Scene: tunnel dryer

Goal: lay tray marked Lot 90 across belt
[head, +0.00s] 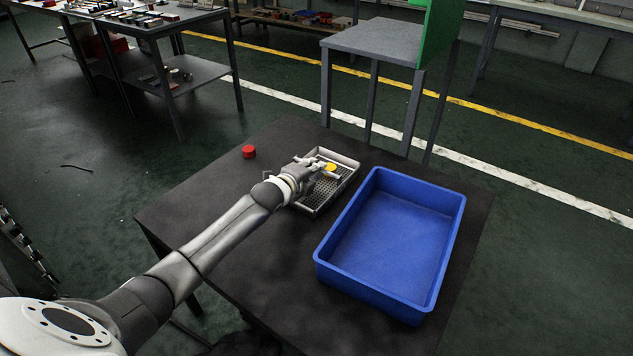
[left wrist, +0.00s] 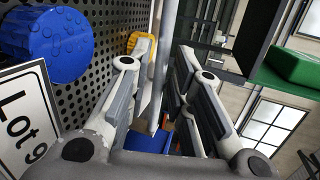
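A shallow metal tray with a perforated floor (head: 319,196) lies on the black table, left of the blue crate. In the left wrist view, a white label reading "Lot 9" (left wrist: 27,120), cut off by the frame, shows beside the perforated floor (left wrist: 105,25). A blue cylinder (left wrist: 58,45) and a yellow piece (head: 330,167) are in the tray. My left gripper (head: 322,168) is over the tray, hiding part of it. In the left wrist view its fingers (left wrist: 163,85) stand apart, with the tray's thin rim between them; a firm grip does not show. My right gripper is out of view.
A blue crate (head: 322,262), apparently empty, stands close right of the tray. A red cylinder (head: 249,151) sits on the black table (head: 200,190). Behind is a grey-topped stand (head: 375,38) beside a green panel (head: 440,30); whether it is the belt is unclear. Benches stand further back.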

